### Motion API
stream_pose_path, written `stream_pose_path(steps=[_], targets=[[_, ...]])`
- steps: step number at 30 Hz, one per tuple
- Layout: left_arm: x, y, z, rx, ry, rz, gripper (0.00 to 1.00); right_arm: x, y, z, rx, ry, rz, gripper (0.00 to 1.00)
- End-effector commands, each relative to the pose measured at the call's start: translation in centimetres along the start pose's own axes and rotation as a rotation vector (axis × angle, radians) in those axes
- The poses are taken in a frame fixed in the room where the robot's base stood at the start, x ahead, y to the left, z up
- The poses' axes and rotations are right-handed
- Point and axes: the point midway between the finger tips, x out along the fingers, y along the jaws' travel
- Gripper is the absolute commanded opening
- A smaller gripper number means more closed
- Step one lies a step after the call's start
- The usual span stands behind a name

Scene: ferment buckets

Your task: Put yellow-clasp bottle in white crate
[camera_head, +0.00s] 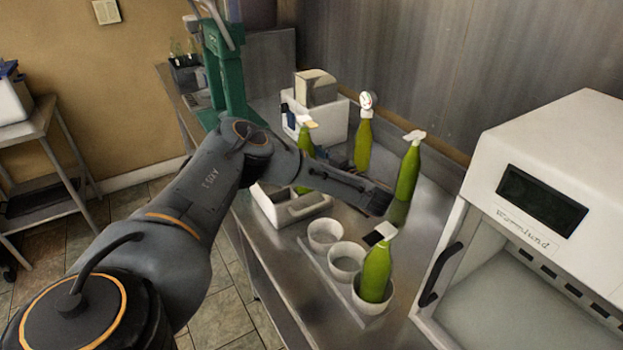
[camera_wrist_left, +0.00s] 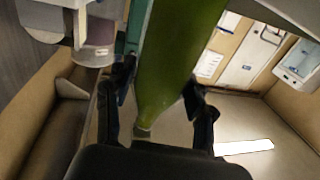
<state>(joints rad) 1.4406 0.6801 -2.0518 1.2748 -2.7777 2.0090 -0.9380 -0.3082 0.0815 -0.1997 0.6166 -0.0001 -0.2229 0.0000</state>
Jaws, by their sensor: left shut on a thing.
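My left gripper (camera_head: 382,203) reaches over the counter from the left and is shut on a green bottle (camera_head: 408,172) with a pale, whitish clasp. In the left wrist view the bottle (camera_wrist_left: 172,65) fills the gap between the fingers; its clasp is out of frame. Another green bottle (camera_head: 305,143) has a yellowish clasp; my arm hides its lower part, so I cannot tell what it stands in. A low white crate (camera_head: 292,210) with compartments sits below my forearm, partly hidden. My right gripper is not in view.
White round cups (camera_head: 325,236) stand in a row near the front; a green bottle (camera_head: 377,272) is in the nearest. Another bottle (camera_head: 363,143) stands farther back, near a white box (camera_head: 322,122). A white machine (camera_head: 540,200) closes off the right side.

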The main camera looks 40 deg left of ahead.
Motion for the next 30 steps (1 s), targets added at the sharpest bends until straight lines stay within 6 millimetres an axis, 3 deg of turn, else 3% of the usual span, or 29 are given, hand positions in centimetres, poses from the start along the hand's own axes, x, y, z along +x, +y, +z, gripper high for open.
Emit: stream_pose_path(steps=[1, 10, 18, 29, 30], targets=[[0.1, 0.2, 0.8, -0.002, 0.003, -0.005, 0.0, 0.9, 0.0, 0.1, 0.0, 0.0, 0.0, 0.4], [0.0, 1.5, 1.6, -0.003, 0.003, -0.001, 0.0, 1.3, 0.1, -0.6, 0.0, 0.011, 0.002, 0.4], [0.0, 1.8, 4.7, -0.002, 0.003, -0.002, 0.0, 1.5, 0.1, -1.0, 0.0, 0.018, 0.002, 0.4], [0.0, 1.8, 5.1, -0.003, 0.003, -0.002, 0.0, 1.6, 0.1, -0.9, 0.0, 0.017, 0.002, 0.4], [0.0, 1.7, 5.2, -0.001, 0.001, -0.001, 0.62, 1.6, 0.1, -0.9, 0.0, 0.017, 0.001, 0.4]])
